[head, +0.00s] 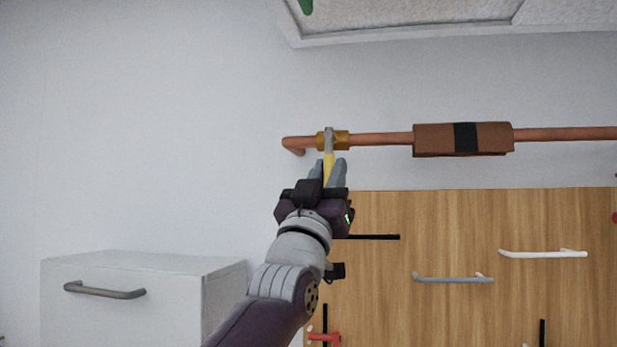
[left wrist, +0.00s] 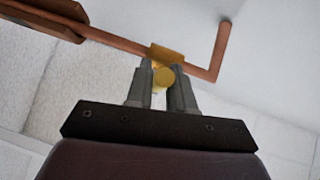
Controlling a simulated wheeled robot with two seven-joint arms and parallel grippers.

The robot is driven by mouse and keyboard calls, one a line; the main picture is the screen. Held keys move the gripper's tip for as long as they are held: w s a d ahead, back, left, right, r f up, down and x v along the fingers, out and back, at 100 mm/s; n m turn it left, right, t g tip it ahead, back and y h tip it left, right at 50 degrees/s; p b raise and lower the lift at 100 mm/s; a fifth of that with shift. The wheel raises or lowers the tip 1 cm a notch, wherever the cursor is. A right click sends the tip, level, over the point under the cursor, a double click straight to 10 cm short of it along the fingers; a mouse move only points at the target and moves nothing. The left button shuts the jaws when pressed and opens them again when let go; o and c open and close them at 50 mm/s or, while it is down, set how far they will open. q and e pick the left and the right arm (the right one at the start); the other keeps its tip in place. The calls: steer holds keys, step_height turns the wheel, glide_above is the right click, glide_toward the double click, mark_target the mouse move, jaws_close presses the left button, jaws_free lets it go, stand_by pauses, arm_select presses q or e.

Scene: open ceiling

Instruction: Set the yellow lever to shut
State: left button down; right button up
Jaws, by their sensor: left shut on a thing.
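The yellow lever (head: 329,166) belongs to a brass valve (head: 341,140) on a copper pipe (head: 380,139) along the wall. In the head view the lever hangs down from the valve, across the pipe's line. My left gripper (head: 336,172) is below the valve with its fingers on either side of the lever, shut on it. In the left wrist view the lever's yellow end (left wrist: 163,76) shows between the two grey fingertips (left wrist: 162,88), close under the valve body (left wrist: 160,52). The fingers hide part of the lever. My right gripper is not in view.
A brown block with a black band (head: 465,138) sits on the pipe to the right. Below is a wooden panel (head: 450,220) with several bar handles. A white cabinet (head: 140,265) stands at lower left. The wall left of the pipe is bare.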

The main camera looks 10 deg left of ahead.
arm_select(q)
steer(key=shift+h, duration=0.3)
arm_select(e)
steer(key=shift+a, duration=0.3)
arm_select(q)
steer(key=c, duration=1.1)
jaws_free()
steer(key=shift+a, duration=0.1)
steer(key=shift+s+f, duration=0.1)
steer(key=shift+f, duration=0.15)
steer(key=b+v, duration=0.8)
steer(key=v, duration=0.4)
steer(key=shift+s, duration=0.2)
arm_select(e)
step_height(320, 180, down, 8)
arm_select(q)
steer(key=shift+a+r, duration=0.1)
